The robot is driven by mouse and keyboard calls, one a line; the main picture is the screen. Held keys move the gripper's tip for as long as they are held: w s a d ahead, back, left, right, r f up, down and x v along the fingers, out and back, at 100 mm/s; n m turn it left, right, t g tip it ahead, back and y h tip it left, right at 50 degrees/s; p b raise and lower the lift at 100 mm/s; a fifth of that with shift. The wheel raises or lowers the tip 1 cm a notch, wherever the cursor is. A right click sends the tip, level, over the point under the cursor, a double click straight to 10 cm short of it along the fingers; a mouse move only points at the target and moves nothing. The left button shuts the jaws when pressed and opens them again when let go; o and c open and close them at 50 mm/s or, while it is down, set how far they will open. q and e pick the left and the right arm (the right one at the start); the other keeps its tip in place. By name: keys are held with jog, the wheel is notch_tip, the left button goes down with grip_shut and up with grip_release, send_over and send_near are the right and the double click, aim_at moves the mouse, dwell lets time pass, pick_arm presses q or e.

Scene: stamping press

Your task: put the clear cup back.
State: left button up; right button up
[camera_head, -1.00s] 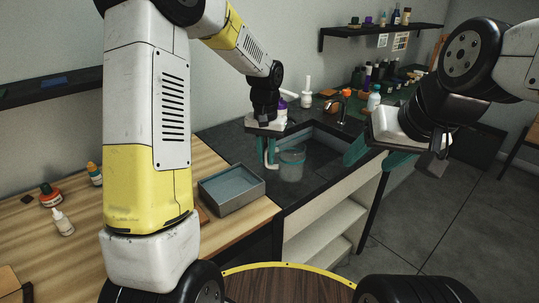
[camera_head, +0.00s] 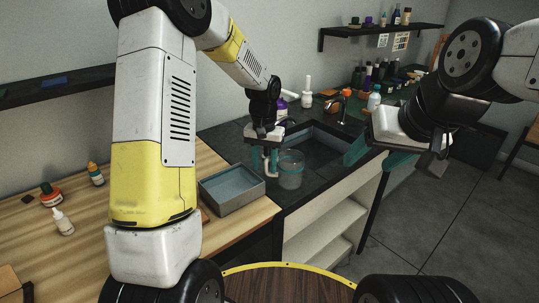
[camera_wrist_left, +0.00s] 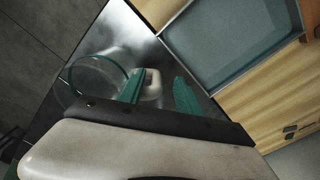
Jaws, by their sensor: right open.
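The clear cup (camera_head: 291,170) stands upright on the dark counter in front of the sink. My left gripper (camera_head: 265,160) is low over the counter, just left of the cup. In the left wrist view the cup's round rim (camera_wrist_left: 98,58) is left of my left gripper (camera_wrist_left: 160,90). Its teal fingers are apart, with a pale handle-like piece (camera_wrist_left: 153,86) between them and a gap beside the right finger. One finger overlaps the cup's edge; contact is unclear. My right gripper (camera_head: 398,158) is open and empty, right of the sink.
A grey open tray (camera_head: 232,190) lies left of the cup on the wooden table. The sink basin (camera_head: 318,150) is behind the cup. Several bottles stand at the back of the counter, and small bottles (camera_head: 95,174) stand on the table.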

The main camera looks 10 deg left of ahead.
pick_arm(q)
notch_tip(320, 180, up, 12)
jog(key=shift+s+f, duration=0.1)
jog(key=shift+s, duration=0.05)
jog(key=s+a+r+t+h, duration=0.1)
jog(key=s+a+r+t, duration=0.25)
jog(key=s+r, duration=0.6)
jog(key=s+a+t, duration=0.1)
jog(key=s, duration=0.6)
jog(key=s+a+f+n+t+h, duration=0.1)
jog(key=s, duration=0.6)
jog(key=shift+s+f+n, duration=0.25)
jog(key=shift+s+n, duration=0.05)
jog(key=shift+s, duration=0.05)
jog(key=shift+a+t, duration=0.1)
jog(key=shift+t, duration=0.15)
